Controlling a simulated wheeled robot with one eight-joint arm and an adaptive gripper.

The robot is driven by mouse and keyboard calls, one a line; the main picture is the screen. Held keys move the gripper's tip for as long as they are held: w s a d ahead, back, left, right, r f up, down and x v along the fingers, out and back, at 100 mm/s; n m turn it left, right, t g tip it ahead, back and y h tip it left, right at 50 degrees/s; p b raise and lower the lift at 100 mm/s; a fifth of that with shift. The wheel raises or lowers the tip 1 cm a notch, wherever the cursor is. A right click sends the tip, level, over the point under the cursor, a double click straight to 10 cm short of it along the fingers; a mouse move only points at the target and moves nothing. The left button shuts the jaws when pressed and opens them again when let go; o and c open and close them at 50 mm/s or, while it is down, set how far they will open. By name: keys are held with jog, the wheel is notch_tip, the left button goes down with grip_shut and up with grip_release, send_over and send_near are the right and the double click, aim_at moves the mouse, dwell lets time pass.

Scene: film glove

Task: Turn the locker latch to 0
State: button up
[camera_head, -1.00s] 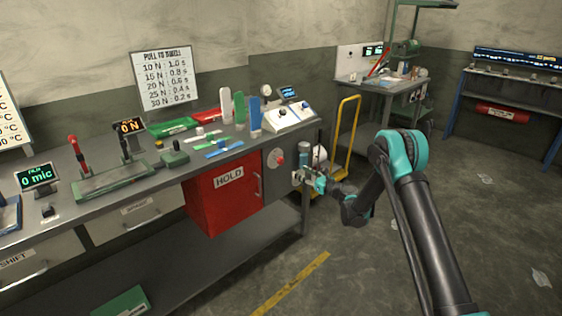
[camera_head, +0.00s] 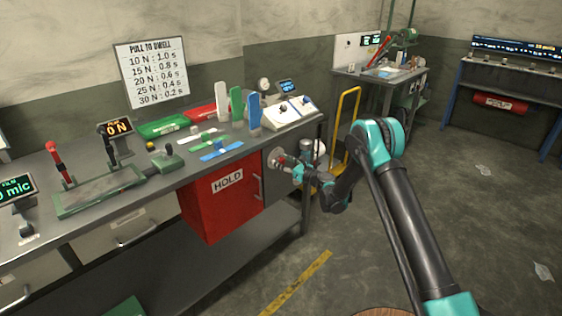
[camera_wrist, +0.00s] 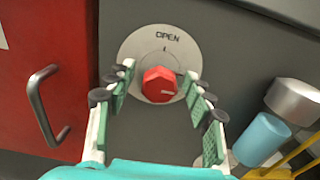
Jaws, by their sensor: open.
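The locker latch (camera_wrist: 159,85) is a red faceted knob on a round grey dial plate (camera_wrist: 133,48) marked OPEN at its top. A pale mark on the knob's face points to the right. In the head view the latch (camera_head: 278,158) sits on the dark panel right of the red HOLD locker door (camera_head: 222,200). My gripper (camera_wrist: 160,98) is open, with one finger on each side of the knob in the wrist view. It also shows in the head view (camera_head: 290,165), close in front of the dial. I cannot tell whether the fingers touch the knob.
The red door's handle (camera_wrist: 47,105) is left of my gripper. A blue and metal cylinder (camera_wrist: 262,138) and a yellow cart rail (camera_head: 346,125) stand to the right. The workbench top (camera_head: 110,195) above holds trays, levers and a control box (camera_head: 288,113).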

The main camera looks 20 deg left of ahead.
jog(key=c, duration=1.2)
jog(key=shift+n, duration=0.4)
jog(key=n, duration=0.3)
jog(key=shift+n, duration=0.3)
jog(key=n, duration=0.4)
jog(key=shift+s, duration=0.1)
jog(key=n, duration=0.5)
jog(key=shift+f, duration=0.1)
jog(key=shift+n, duration=2.3)
